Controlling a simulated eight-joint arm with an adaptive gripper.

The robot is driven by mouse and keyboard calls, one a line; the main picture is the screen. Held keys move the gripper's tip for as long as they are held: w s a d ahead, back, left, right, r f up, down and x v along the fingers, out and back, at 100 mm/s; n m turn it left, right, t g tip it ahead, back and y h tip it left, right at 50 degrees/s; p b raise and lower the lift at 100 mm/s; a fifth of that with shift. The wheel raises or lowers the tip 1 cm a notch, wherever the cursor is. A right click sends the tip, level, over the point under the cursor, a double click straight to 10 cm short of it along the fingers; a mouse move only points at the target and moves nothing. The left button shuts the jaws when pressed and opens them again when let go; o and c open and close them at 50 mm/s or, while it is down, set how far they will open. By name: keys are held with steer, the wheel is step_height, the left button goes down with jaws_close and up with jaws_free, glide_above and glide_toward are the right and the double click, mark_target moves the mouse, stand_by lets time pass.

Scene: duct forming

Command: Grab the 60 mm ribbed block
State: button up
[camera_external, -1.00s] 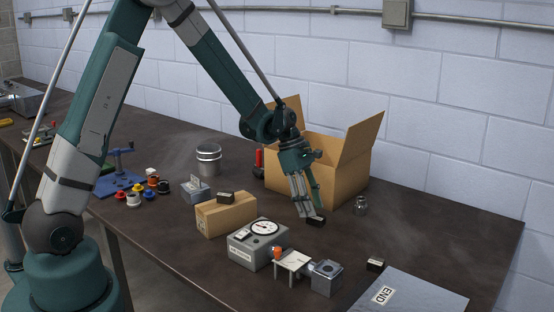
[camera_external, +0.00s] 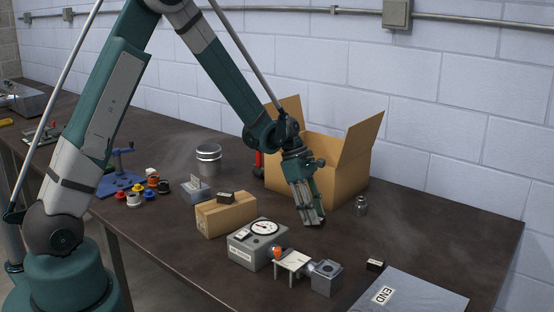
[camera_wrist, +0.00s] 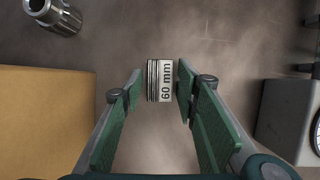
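The 60 mm ribbed block (camera_wrist: 160,80) shows in the wrist view, with dark ribs on its left part and a pale "60 mm" label on its right. It lies on the dark table between the two green fingers of my gripper (camera_wrist: 160,88). The fingers are apart, with a small gap at the block's left side. The right finger is very close to the block, and I cannot tell if it touches. In the external view my gripper (camera_external: 310,220) points down at the table and mostly hides the block.
An open cardboard box (camera_external: 350,165) stands behind my gripper, with a metal cylinder (camera_external: 360,206) to the right. A closed carton (camera_external: 227,217) bears a dark block (camera_external: 226,197). A dial gauge unit (camera_external: 242,253) stands in front. Another dark block (camera_external: 375,265) lies by the END plate (camera_external: 425,296).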

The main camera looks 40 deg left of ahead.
steer(key=c, duration=0.7)
steer(key=shift+c, duration=0.2)
step_height(320, 180, up, 10)
steer(key=p, duration=0.1)
stand_by(0.7)
